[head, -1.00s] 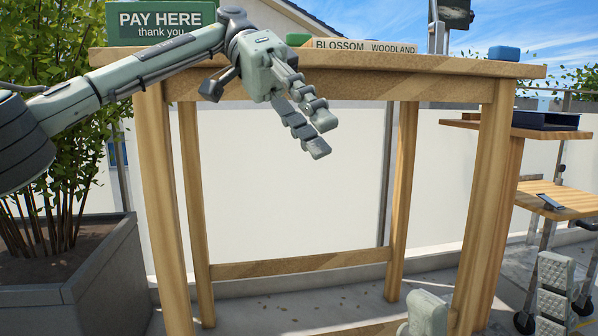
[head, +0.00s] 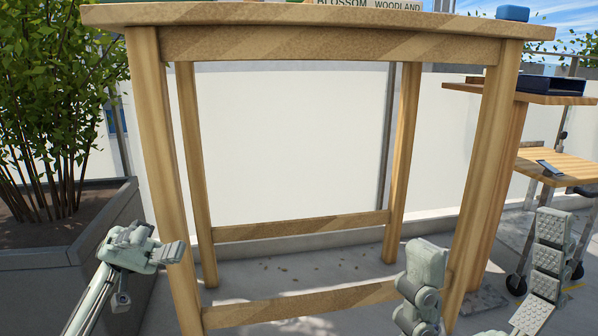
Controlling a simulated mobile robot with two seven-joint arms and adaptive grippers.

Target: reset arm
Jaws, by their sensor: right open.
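My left gripper (head: 168,252) is low at the left of the head view, in front of the table's left front leg in the picture. It is seen side-on, with its fingers pointing right, and whether they are apart is not clear. Nothing shows in it. My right gripper (head: 487,245) is at the lower right, its two grey fingers pointing up and wide apart. It is empty, and its palm is below the picture's edge.
A tall wooden table (head: 310,42) stands ahead, with a sign strip (head: 370,5) and a blue block (head: 512,13) on top. A planter (head: 70,240) is at the left.

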